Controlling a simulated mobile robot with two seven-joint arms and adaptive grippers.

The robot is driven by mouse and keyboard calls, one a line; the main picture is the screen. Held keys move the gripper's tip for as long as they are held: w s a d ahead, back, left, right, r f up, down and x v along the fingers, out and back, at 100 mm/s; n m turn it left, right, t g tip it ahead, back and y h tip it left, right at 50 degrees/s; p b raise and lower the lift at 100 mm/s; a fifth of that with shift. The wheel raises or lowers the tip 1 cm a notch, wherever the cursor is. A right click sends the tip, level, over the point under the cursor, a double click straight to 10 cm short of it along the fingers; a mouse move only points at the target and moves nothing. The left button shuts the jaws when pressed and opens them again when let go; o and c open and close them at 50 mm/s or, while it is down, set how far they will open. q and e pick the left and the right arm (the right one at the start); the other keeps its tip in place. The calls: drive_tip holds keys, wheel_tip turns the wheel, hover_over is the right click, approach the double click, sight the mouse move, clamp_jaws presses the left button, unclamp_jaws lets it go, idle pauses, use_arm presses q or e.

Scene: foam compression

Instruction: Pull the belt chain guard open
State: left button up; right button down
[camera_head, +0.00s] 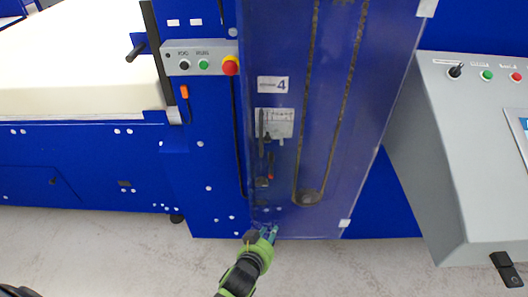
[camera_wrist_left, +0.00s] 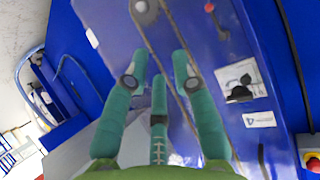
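The belt chain guard (camera_head: 335,120) is a tall translucent blue panel on the machine front. A chain loop (camera_head: 352,70) shows through it, with a round sprocket (camera_head: 308,195) at the bottom. The guard also fills much of the left wrist view (camera_wrist_left: 112,32). My left gripper (camera_head: 267,233) is at the guard's lower left corner in the head view. In the left wrist view its green fingers (camera_wrist_left: 160,66) are spread, with nothing seen between them. Whether a fingertip touches the guard I cannot tell. My right gripper is not in view.
A control strip with a red button (camera_head: 230,66) is left of the guard. A grey console (camera_head: 440,150) stands at the right. A pale foam block (camera_head: 80,60) lies at the left. Grey floor (camera_head: 120,250) is clear in front.

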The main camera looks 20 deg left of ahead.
use_arm(q)
drive_tip(key=w+a+r+n+t+y, duration=0.1)
drive_tip(key=w+r+t, duration=0.2)
drive_tip(key=r, duration=1.3)
drive_tip(key=n+t+y, duration=0.2)
drive_tip(key=t, duration=0.1)
approach(262, 141)
drive_tip(key=w, duration=0.5)
drive_tip(key=w+p, duration=0.1)
drive_tip(key=w, duration=0.1)
drive_tip(key=w+a, duration=0.1)
drive_tip(key=w, duration=0.1)
drive_tip(key=shift+w+r, duration=0.15)
drive_tip(key=shift+r, duration=0.25)
drive_tip(key=shift+w+f+p, duration=0.1)
drive_tip(key=shift+w+p, duration=0.2)
drive_tip(key=shift+w, duration=0.2)
clamp_jaws()
